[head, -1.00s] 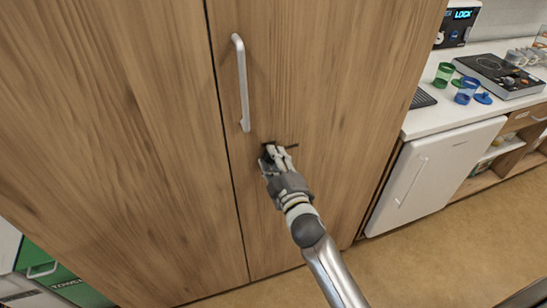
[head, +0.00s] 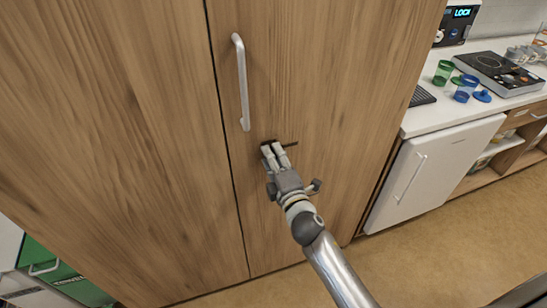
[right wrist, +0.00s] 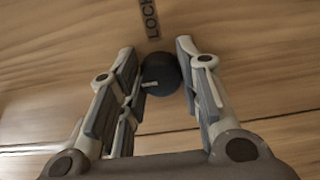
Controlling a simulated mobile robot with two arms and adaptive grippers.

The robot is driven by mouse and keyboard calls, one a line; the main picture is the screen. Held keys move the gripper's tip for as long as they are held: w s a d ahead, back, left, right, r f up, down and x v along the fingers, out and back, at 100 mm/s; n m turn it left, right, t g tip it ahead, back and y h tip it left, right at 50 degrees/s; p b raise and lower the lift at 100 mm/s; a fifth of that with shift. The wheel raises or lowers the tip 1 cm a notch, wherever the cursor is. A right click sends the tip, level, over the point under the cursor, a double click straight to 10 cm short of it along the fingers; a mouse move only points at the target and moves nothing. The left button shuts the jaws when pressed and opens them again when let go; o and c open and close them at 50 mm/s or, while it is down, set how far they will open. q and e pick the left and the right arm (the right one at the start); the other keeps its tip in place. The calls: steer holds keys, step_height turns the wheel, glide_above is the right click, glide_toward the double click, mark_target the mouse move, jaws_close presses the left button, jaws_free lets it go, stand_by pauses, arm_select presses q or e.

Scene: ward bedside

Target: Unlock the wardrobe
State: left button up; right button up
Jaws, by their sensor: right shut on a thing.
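The wooden wardrobe (head: 330,90) fills the middle and left of the head view; its doors are closed. A vertical metal handle (head: 242,85) is on the right door. Below the handle, my right gripper (head: 274,147) is at a dark round lock knob. In the right wrist view the black knob (right wrist: 160,74) sits between the fingers of my right gripper (right wrist: 155,48), which is shut on it. A pale mark on the knob points left in that view. A label reading "LOCK" (right wrist: 151,18) is above the knob there. My left gripper is out of view.
A white counter (head: 425,120) stands right of the wardrobe, with a small white fridge (head: 430,170) below. Blue and green cups and a hot plate (head: 498,72) are on it. A green and white box (head: 55,278) is at lower left. Floor in front is clear.

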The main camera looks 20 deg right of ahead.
steer(key=o, duration=1.1)
steer(key=shift+c, duration=0.2)
steer(key=s, duration=1.2)
steer(key=shift+d, duration=0.2)
steer(key=shift+f, duration=0.1)
